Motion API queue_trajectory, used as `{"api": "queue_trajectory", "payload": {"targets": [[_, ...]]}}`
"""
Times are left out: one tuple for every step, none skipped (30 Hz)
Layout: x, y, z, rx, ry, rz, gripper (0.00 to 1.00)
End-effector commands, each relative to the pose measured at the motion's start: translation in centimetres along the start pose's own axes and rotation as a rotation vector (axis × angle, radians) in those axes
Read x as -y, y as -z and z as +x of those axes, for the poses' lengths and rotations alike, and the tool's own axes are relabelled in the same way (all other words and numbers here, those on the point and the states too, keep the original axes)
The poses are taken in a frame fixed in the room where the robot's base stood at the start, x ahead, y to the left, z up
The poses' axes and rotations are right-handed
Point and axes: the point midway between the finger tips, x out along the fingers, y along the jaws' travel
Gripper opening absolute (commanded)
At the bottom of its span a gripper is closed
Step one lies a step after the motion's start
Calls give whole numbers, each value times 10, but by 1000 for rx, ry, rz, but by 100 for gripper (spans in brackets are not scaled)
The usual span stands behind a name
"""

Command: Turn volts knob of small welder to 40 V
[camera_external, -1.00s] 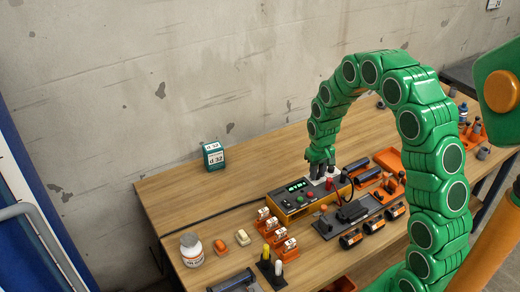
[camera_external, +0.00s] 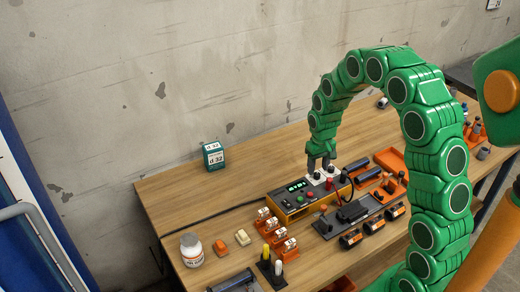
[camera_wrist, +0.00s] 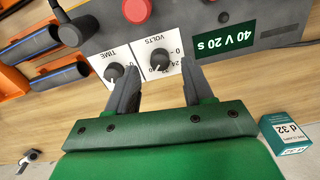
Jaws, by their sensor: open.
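The small welder (camera_external: 290,206) is a yellow and dark box on the bench. In the wrist view its dark panel (camera_wrist: 205,22) carries a green display (camera_wrist: 225,34) reading "40 V 20 s". The volts knob (camera_wrist: 160,61) is black on a white dial plate, with its light pointer mark near the 40 label. The time knob (camera_wrist: 115,71) is beside it to the left. My gripper (camera_wrist: 159,68) is open, one finger on each side of the volts knob, with gaps visible between. In the external view my gripper (camera_external: 320,160) is above the welder's far right part.
A red button (camera_wrist: 136,10) is on the panel. A teal box marked d 32 (camera_external: 214,156) stands at the back left. Orange trays (camera_external: 395,160) and dark pipes (camera_external: 362,177) lie right of the welder.

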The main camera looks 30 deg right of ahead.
Motion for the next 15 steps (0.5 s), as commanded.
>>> {"api": "queue_trajectory", "payload": {"targets": [[0,1,-8,-3,0,0,52],[0,0,-12,-1,0,0,52],[0,0,-18,1,0,0,52],[0,0,-22,1,0,0,52],[0,0,-27,1,0,0,52],[0,0,-32,0,0,0,52],[0,0,-36,0,0,0,52],[0,0,-40,0,0,0,52],[0,0,-44,0,0,0,52],[0,0,-47,1,0,0,52],[0,0,-48,2,0,0,52],[0,0,-50,2,0,0,52],[0,0,-51,3,0,0,52],[0,0,-51,3,0,0,52],[0,0,-52,3,0,0,52]]}}
